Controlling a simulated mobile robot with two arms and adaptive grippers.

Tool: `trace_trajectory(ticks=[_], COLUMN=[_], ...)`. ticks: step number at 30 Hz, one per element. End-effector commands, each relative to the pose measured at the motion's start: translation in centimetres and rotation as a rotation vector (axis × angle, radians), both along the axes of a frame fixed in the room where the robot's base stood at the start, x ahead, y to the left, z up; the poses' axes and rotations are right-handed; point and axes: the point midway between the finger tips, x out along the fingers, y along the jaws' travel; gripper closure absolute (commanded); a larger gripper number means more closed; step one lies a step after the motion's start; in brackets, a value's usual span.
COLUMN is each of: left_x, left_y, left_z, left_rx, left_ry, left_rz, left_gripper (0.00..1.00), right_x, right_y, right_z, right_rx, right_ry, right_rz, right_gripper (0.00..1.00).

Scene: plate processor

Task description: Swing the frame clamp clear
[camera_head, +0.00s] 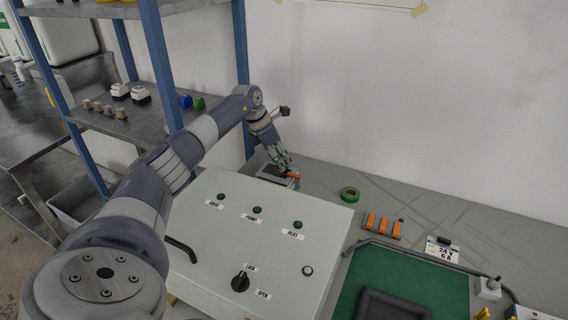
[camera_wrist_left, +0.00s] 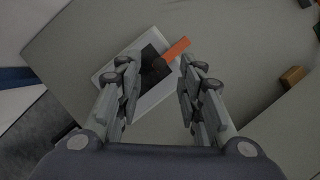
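A clamp with an orange lever (camera_head: 292,175) sits on a small light plate at the back of the bench, behind the grey control box. I take it to be the frame clamp. In the left wrist view, the orange lever (camera_wrist_left: 175,49) points up and right from a dark block on the pale plate (camera_wrist_left: 109,75). My left gripper (camera_head: 283,165) reaches down over the plate. In the wrist view its fingers stand apart on either side of the dark block (camera_wrist_left: 158,70), with nothing between them visibly gripped. Whether they touch the lever is unclear. My right gripper is not in view.
The grey control box (camera_head: 225,235) with lights and a lock/open knob (camera_head: 241,281) stands in front. A blue-posted shelf (camera_head: 165,65) rises at left, near my left arm. Green tape (camera_head: 349,194), orange blocks (camera_head: 382,226) and a green mat (camera_head: 420,283) lie to the right.

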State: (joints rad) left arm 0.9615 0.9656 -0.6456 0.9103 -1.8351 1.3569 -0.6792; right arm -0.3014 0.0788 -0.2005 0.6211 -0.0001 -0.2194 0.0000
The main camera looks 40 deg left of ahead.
Motion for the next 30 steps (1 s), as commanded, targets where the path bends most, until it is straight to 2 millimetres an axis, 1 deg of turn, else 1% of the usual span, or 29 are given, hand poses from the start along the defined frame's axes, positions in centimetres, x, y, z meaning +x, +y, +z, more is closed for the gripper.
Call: trace_trajectory(ticks=[1,3,7,12,18,20,21,23,30], left_x=[0.3,0.7,1.0,1.2,1.2,1.2,1.2,1.2,1.2], left_y=[-0.3,-0.4,-0.5,-0.5,-0.5,-0.5,-0.5,-0.5,-0.5], left_z=[-0.8,-1.6,-2.7,-3.2,-3.2,-3.2,-3.2,-3.2,-3.2], left_rx=[-0.002,-0.001,-0.002,0.001,0.001,0.001,0.001,0.001,0.001], left_ry=[0.002,0.000,0.000,-0.001,-0.001,-0.001,-0.001,-0.001,-0.001], left_rz=[0.000,0.000,0.001,-0.001,-0.001,-0.001,-0.001,-0.001,0.002], left_gripper=[0.65,0.65,0.65,0.65,0.65,0.79,0.88,1.00,1.00], right_x=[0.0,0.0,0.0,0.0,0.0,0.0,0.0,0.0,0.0], right_y=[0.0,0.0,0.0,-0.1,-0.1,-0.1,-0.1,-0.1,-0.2], right_z=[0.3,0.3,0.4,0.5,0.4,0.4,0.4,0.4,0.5], right_rx=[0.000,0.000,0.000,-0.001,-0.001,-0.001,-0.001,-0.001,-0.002], right_ry=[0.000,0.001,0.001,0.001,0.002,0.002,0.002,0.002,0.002], right_rz=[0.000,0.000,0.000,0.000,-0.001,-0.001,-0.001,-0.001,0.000], right_gripper=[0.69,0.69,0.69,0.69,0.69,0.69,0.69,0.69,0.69])
